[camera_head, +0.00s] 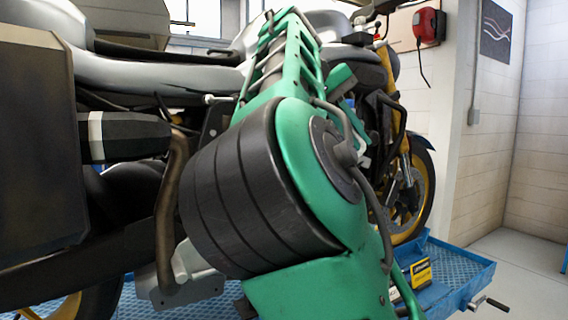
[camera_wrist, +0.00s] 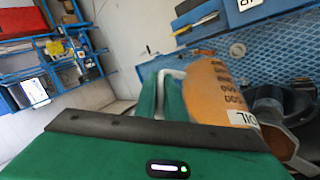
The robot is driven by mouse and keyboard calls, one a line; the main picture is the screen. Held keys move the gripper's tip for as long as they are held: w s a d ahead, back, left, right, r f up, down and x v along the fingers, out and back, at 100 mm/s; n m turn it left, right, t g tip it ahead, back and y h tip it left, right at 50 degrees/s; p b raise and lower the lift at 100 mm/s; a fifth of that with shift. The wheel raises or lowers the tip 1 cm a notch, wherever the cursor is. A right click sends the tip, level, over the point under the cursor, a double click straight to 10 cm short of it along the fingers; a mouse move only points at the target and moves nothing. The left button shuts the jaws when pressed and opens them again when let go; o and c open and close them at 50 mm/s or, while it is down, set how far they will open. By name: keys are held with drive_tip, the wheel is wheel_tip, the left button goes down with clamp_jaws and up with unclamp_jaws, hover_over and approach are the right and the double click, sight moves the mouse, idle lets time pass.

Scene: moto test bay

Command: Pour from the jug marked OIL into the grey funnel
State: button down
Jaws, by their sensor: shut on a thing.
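In the wrist view my gripper (camera_wrist: 170,90) is shut on the pale handle of an amber jug (camera_wrist: 212,88). Dark measuring marks run along the jug's side, and a white label on it reads OIL. The jug looks tilted, with its wider orange end at the lower right. A dark grey round thing, which looks like the funnel (camera_wrist: 269,104), is right beside that end. I cannot tell whether they touch or whether any liquid flows. In the head view my green arm hides the gripper, jug and funnel.
A motorcycle (camera_head: 160,72) stands close behind my arm on a blue lift platform (camera_head: 455,270). A small yellow and black box (camera_head: 420,272) lies on it. A red wall unit (camera_head: 429,24) hangs behind. Blue shelves (camera_wrist: 60,60) stand at the left in the wrist view. Floor at the right is clear.

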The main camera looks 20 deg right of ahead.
drive_tip(key=shift+w+a+r+n+g+h, duration=0.15)
drive_tip(key=shift+r+g+h, duration=0.15)
drive_tip(key=shift+r, duration=0.3)
drive_tip(key=shift+w+a+r+n+g+h, duration=0.15)
drive_tip(key=shift+a+r+g+h, duration=0.1)
drive_tip(key=shift+r+h, duration=0.25)
drive_tip(key=shift+w+a+r+g+h, duration=0.15)
drive_tip(key=shift+r+g+h, duration=0.15)
drive_tip(key=shift+r, duration=0.35)
idle(6.2)
